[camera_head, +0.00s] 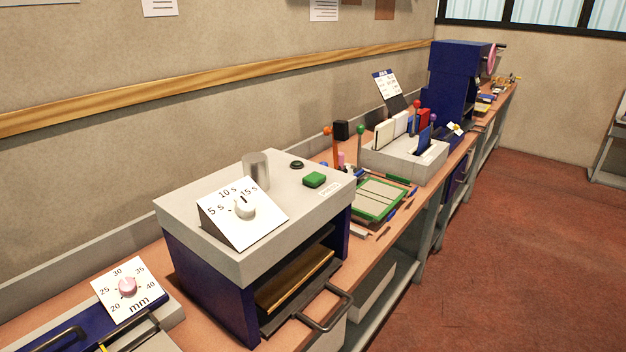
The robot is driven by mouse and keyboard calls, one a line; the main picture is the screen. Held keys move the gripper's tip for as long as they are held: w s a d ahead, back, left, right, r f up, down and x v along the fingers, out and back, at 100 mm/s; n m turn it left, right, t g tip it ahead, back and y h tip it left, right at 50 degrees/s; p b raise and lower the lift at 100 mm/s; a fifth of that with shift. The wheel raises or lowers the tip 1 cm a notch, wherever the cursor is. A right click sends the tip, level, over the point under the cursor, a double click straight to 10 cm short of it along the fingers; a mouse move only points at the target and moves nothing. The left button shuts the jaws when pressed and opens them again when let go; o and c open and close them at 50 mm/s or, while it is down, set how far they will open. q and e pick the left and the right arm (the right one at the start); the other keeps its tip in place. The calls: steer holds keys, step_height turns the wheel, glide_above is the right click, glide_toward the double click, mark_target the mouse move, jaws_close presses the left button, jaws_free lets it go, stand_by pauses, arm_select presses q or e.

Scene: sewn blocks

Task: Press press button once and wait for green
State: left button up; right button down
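The press (180,207) is a white-topped box with dark blue sides, standing on the workbench in the head view. A dial (243,207) on the sloped front plate is marked 5 s, 10 s and 15 s. A drawer or tray with a dark handle (328,308) shows in the open front. Neither of my grippers is in view.
A second dial plate (127,288) marked in mm stands at the lower left. Right of the press are a green-framed tray (378,199) and a white holder (405,165) with upright items. A tall blue machine (455,80) stands farther back. The red floor (500,260) at right is clear.

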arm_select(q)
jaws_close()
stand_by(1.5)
